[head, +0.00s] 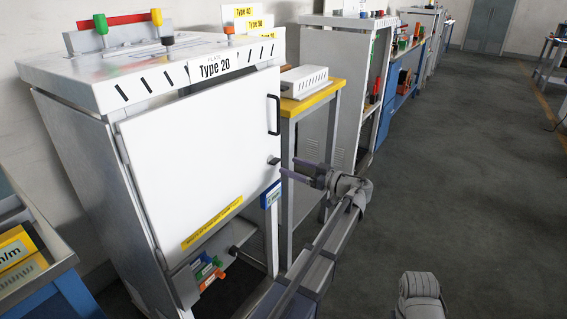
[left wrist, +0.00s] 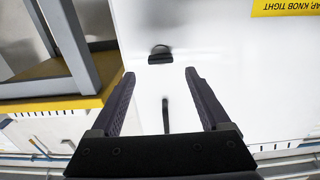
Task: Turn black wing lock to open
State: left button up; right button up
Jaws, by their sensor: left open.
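The black wing lock (head: 273,161) sits near the right edge of the white cabinet door (head: 195,150), below the black bar handle (head: 273,115). The door is closed. In the left wrist view the wing lock (left wrist: 160,55) lies crosswise, just beyond and between the fingertips, with a dark shadow or reflection by it. My left gripper (head: 289,167) is open and empty, just right of the lock and apart from it. Its two fingers also show in the left wrist view (left wrist: 160,74). My right gripper is not in view.
A yellow-topped side table (head: 312,92) with a white box (head: 304,80) stands behind the cabinet. Below the door is an open bay with coloured parts (head: 208,272). A yellow label (head: 212,223) is on the door.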

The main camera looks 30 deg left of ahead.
aim_at(278, 161)
pick_arm(q)
jog(key=a, duration=0.5)
jog(key=shift+w+a, duration=0.15)
jog(key=shift+a, duration=0.2)
grip_shut()
dwell(0.4)
